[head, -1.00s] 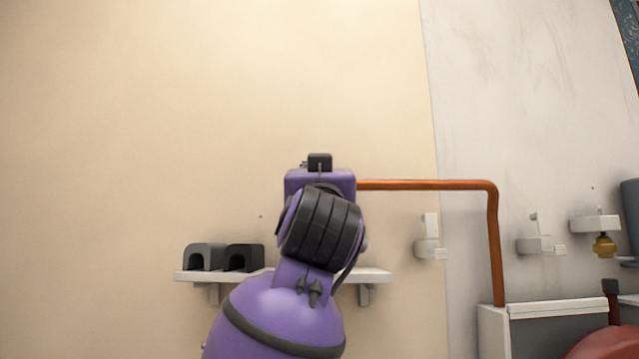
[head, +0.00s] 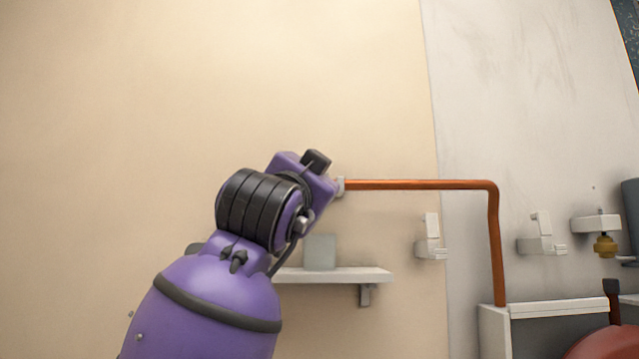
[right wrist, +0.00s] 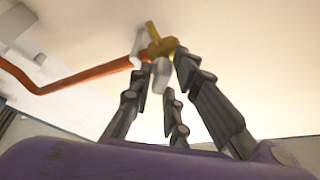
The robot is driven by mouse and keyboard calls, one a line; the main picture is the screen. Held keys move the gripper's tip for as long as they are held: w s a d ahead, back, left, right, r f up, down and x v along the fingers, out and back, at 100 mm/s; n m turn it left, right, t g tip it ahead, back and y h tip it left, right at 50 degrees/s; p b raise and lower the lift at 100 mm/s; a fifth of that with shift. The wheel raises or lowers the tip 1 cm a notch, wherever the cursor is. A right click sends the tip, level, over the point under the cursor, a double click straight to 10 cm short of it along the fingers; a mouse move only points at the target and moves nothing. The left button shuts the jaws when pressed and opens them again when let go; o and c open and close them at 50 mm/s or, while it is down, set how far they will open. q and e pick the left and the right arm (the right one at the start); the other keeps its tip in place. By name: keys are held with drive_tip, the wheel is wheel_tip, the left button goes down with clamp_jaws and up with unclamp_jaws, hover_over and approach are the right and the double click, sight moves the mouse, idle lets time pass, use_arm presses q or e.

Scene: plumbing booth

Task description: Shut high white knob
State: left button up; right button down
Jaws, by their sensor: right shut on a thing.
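The white knob (right wrist: 162,75) shows in the right wrist view, hanging at a brass valve (right wrist: 160,42) on the end of the copper pipe (right wrist: 85,76). My right gripper (right wrist: 168,82) has its dark fingers around the knob and is shut on it. In the head view the knob, the valve and the gripper's fingers are hidden behind my purple wrist, at the left end of the copper pipe (head: 420,185). The knob's exact angle is hard to tell. My left gripper is not in view.
A white shelf (head: 350,275) with a grey block (head: 320,252) is below my wrist. White wall brackets (head: 430,240) and a yellow-brass fitting (head: 605,245) are to the right. A white box (head: 555,312) stands under the pipe's bend. The wall above is clear.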

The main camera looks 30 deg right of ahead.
drive_tip(key=m+g, duration=0.1)
drive_tip(key=m, duration=0.3)
drive_tip(key=r+m+g, duration=0.1)
drive_tip(key=m+g, duration=0.1)
drive_tip(key=m, duration=0.2)
drive_tip(key=m+g, duration=0.1)
drive_tip(key=m, duration=0.3)
drive_tip(key=shift+a+r+g, duration=0.25)
drive_tip(key=shift+g, duration=0.05)
drive_tip(key=c, duration=1.7)
unclamp_jaws()
drive_tip(key=shift+f+y, duration=0.1)
drive_tip(key=shift+y, duration=0.2)
drive_tip(key=shift+c, duration=0.2)
drive_tip(key=shift+a+f, duration=0.1)
drive_tip(key=shift+f, duration=0.05)
drive_tip(key=v, duration=1.2)
